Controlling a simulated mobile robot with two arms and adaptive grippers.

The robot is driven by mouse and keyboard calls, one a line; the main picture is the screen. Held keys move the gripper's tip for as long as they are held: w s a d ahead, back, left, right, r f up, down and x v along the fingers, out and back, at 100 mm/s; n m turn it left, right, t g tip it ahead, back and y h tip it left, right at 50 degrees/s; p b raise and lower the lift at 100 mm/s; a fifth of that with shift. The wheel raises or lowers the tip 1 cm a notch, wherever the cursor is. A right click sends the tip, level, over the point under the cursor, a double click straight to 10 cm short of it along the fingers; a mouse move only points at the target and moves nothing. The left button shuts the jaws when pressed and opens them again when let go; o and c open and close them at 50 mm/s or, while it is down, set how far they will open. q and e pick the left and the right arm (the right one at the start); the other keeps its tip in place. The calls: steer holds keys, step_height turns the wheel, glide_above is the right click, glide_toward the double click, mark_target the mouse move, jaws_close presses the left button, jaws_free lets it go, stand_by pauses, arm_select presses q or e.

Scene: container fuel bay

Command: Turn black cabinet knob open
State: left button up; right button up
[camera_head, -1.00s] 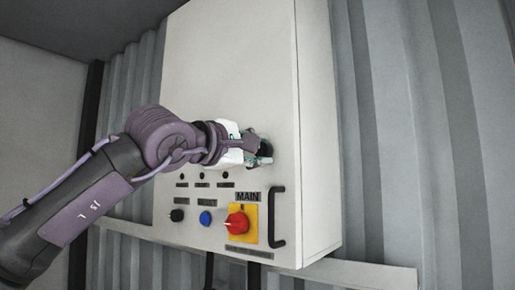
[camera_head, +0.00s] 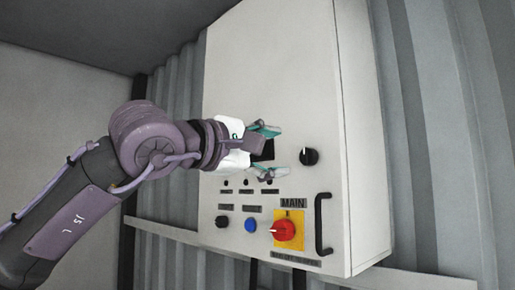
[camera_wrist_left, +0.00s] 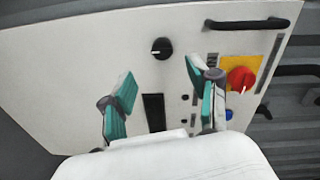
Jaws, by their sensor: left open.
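The round black knob (camera_head: 309,156) sits on the front of the light grey cabinet (camera_head: 270,60), right of my left gripper. A short white mark shows on its upper left in the head view. In the left wrist view the knob (camera_wrist_left: 161,48) lies beyond and between the fingertips, with nothing touching it. My left gripper (camera_head: 278,149) is open and empty, its teal fingers spread one above the other in the head view. It also shows in the left wrist view (camera_wrist_left: 160,74). My right gripper is not in view.
A black handle (camera_head: 322,224) stands out at the lower right. Corrugated wall (camera_head: 415,120) lies behind.

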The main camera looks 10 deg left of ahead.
arm_select(q)
steer(key=shift+v, duration=1.85)
